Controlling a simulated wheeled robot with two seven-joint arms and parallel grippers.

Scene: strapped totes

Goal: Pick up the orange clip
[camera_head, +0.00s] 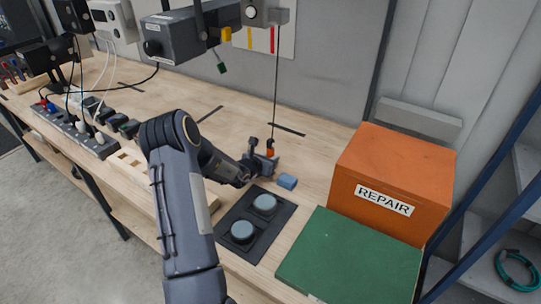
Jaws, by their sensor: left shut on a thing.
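The orange clip (270,152) is a small bright piece at the lower end of a thin dark cord (276,95) that hangs from a grey overhead unit. My left gripper (267,158) reaches in from the left over the wooden bench (235,130) and is shut on the clip. The fingers hide part of the clip. My right gripper is out of the picture.
A blue block (287,181) lies just right of the gripper. A black plate with two round teal pads (265,202) is in front. An orange REPAIR box (392,175) and green mat (350,262) stand right. A power strip (85,138) lies left.

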